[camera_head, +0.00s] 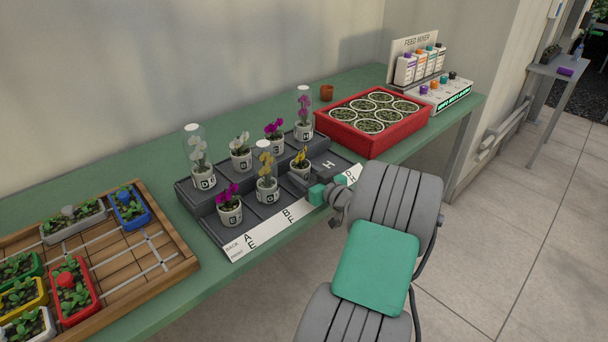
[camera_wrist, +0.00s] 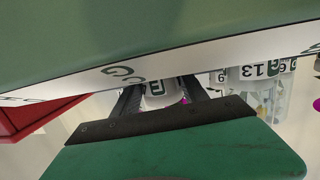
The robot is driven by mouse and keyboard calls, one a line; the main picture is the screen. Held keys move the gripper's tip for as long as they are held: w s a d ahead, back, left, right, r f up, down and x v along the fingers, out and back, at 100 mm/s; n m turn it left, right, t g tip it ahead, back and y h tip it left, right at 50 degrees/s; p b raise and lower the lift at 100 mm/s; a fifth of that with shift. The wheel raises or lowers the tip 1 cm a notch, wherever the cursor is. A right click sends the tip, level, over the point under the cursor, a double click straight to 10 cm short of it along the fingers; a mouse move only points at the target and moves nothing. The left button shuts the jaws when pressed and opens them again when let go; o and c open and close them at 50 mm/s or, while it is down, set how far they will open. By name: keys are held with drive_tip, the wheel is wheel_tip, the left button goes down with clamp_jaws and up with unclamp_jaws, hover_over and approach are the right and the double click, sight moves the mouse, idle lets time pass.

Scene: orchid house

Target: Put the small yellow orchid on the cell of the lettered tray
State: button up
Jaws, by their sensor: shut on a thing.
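The small yellow orchid (camera_head: 301,157) is in a white labelled pot over the right part of the dark lettered tray (camera_head: 262,218). My gripper (camera_head: 303,180) reaches in from the front right, and its jaws are shut on this pot. In the wrist view the white pot (camera_wrist: 160,101) shows between the two dark fingers (camera_wrist: 162,95), with a letter on its label. The flower is hidden there. I cannot tell if the pot touches the tray. The tray's front strip carries letters in pairs, and my gripper covers part of it.
A taller yellow orchid under a clear cover (camera_head: 266,172) stands close to the left. Purple (camera_head: 229,205) and white (camera_head: 240,150) orchids fill other cells. A red crate of pots (camera_head: 369,137) is behind right; a wooden planter tray (camera_head: 150,270) is at left. The right-end cell (camera_head: 333,168) looks bare.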

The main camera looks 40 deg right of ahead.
drive_tip(key=o, duration=1.5)
drive_tip(key=shift+f, duration=0.1)
drive_tip(key=shift+r+p, duration=0.25)
drive_tip(key=shift+p, duration=0.05)
drive_tip(key=s, duration=0.4)
drive_tip(key=s+r, duration=0.1)
drive_tip(key=s, duration=0.3)
drive_tip(key=s+a, duration=0.1)
drive_tip(key=s, duration=0.2)
drive_tip(key=shift+s+a+r+b, duration=0.1)
drive_tip(key=shift+s+r+b, duration=0.2)
drive_tip(key=shift+s, duration=0.1)
